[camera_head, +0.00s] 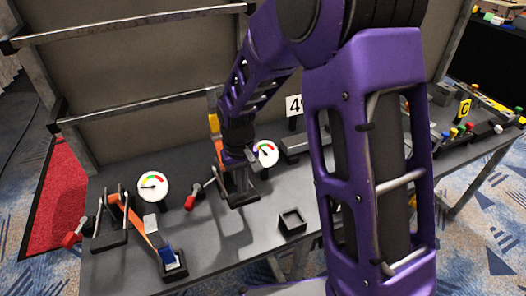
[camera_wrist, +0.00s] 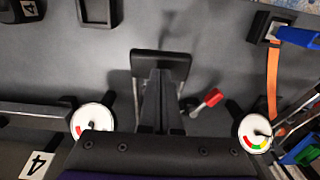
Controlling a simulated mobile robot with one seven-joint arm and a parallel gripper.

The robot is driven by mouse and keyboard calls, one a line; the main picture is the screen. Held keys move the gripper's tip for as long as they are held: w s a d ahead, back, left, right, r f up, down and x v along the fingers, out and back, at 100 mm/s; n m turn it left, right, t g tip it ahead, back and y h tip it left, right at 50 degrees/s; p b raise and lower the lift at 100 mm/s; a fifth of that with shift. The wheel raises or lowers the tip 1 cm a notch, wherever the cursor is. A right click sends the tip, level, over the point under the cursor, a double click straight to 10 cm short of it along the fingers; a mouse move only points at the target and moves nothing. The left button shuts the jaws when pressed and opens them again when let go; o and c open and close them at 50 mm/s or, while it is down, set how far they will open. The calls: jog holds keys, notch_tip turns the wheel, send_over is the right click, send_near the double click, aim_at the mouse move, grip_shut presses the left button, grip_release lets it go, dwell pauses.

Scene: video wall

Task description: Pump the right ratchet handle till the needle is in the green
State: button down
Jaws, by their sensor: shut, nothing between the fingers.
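The right ratchet (camera_head: 243,198) stands on the grey table, with its red-gripped handle (camera_head: 194,198) leaning out to the left. My gripper (camera_head: 240,180) is shut and empty, low over this ratchet and partly hiding it. In the wrist view my gripper (camera_wrist: 160,80) overlaps the dark ratchet frame (camera_wrist: 160,60); I cannot tell whether they touch. The red handle (camera_wrist: 212,97) lies beside the fingers, apart from them. The right gauge (camera_head: 267,153) is partly behind my arm. Its needle seems to point to the upper left; the exact zone is too small to tell.
A left ratchet (camera_head: 112,236) with a red handle (camera_head: 75,232) and an orange strap (camera_head: 139,222) stands at the left, by the left gauge (camera_head: 153,187). Metal rails (camera_head: 150,102) cross the panel behind.

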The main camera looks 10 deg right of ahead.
jog(key=shift+f+b, duration=3.8)
jog(key=shift+f, duration=1.4)
notch_tip(320, 180, up, 10)
jog(key=p, duration=0.8)
jog(key=shift+r, duration=0.25)
jog(key=shift+f, duration=0.1)
